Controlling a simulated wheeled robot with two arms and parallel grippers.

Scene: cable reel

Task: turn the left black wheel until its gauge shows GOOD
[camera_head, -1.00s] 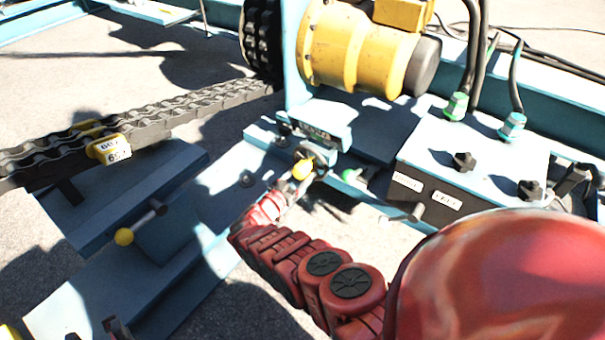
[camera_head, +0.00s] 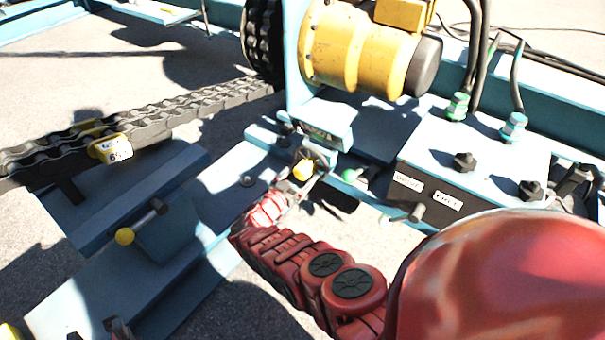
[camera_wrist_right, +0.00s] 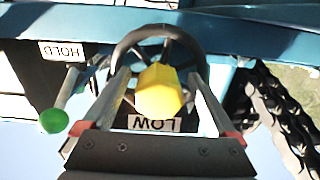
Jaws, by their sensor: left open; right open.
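The black wheel (camera_wrist_right: 128,46) shows in the right wrist view, with spokes and a yellow knob (camera_wrist_right: 160,90) standing out towards the camera. A white label reading LOW (camera_wrist_right: 153,123), upside down, shows below the knob. My right gripper (camera_wrist_right: 158,76) is open, one finger on each side of the knob, with gaps visible. In the head view the yellow knob (camera_head: 303,169) shows at my right gripper (camera_head: 298,184), and the wheel is mostly hidden there.
A green-knobbed lever (camera_wrist_right: 54,120) and a HOLD label (camera_wrist_right: 62,51) are left of the wheel in the wrist view. A chain (camera_wrist_right: 285,120) runs at the right. In the head view, a yellow motor (camera_head: 358,50), a control box (camera_head: 470,160) and a yellow-knobbed lever (camera_head: 125,236) surround it.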

